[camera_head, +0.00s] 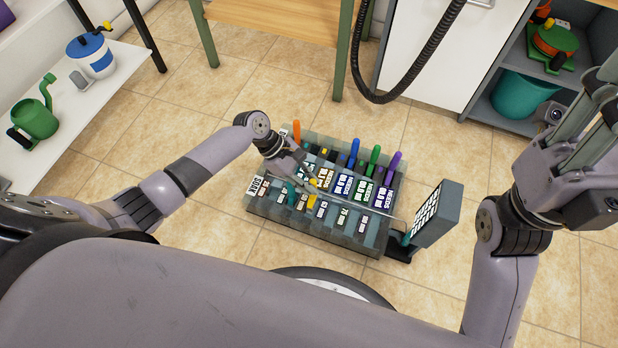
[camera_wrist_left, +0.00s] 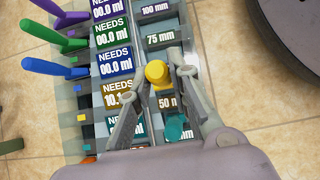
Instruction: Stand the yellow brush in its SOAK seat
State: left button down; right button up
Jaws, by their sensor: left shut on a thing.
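The yellow brush (camera_head: 313,199) stands at the near row of a grey rack (camera_head: 352,240) on the floor. My left gripper (camera_head: 316,184) is shut on it. In the left wrist view the yellow top of the brush (camera_wrist_left: 157,74) shows between the two fingers (camera_wrist_left: 160,68), beside a 50 mm label. Its lower part is hidden. A SOAK label (camera_head: 258,185) is on the left end of the rack; the seat there is partly hidden by my arm. My right gripper (camera_head: 590,125) is raised at the right, away from the rack; its finger opening is unclear.
A teal handle (camera_wrist_left: 178,128) is close to the yellow one. Orange (camera_head: 297,131), blue (camera_head: 354,152), green (camera_head: 374,158) and purple (camera_head: 394,164) handles rise at the far row. A grey display panel (camera_head: 436,214) stands at the rack's right end. Open floor surrounds the rack.

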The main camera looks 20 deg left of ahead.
pick_arm(q)
jog(key=shift+f+b, duration=0.85)
jog(key=shift+f, duration=1.45)
jog(key=c, duration=1.4)
grip_release()
jog(key=v, duration=1.2)
